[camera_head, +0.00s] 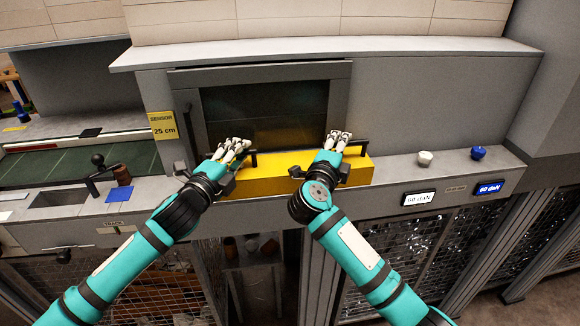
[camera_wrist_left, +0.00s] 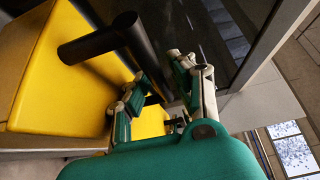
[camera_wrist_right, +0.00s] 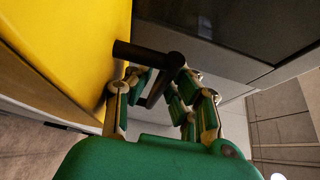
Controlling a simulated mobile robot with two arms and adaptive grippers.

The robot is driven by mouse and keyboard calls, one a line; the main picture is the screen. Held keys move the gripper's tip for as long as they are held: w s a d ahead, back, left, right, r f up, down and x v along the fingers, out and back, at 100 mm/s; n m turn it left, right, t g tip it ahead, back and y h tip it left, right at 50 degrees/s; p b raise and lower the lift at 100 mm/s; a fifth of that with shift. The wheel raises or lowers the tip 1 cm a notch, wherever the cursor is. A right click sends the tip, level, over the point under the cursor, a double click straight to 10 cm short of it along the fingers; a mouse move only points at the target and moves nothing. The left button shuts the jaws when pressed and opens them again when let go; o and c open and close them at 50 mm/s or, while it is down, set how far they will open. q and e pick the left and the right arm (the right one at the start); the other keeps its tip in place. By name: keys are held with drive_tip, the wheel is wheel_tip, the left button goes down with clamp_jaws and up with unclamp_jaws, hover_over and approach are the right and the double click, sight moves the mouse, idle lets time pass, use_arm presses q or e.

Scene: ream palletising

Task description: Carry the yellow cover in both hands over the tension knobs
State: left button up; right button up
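The yellow cover (camera_head: 275,180) is a long block lying along the grey machine ledge, below a dark window. A black handle stands at each end. The left handle (camera_wrist_left: 100,45) passes between the fingers of my left gripper (camera_wrist_left: 160,80). The right handle (camera_wrist_right: 150,55) passes between the fingers of my right gripper (camera_wrist_right: 160,85). Whether the fingers press on the bars is unclear. In the head view both hands partly hide the cover's front and top. A white knob (camera_head: 425,158) and a blue knob (camera_head: 478,153) stand on the ledge right of the cover, uncovered.
A yellow sensor sign (camera_head: 163,125) is left of the window. A black-knobbed lever (camera_head: 98,160) stands further left. The ledge between cover and knobs is clear.

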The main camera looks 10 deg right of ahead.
use_arm(q)
clamp_jaws()
use_arm(e)
clamp_jaws()
use_arm(q)
drive_tip(key=shift+f, duration=0.1)
use_arm(e)
drive_tip(key=shift+f, duration=0.1)
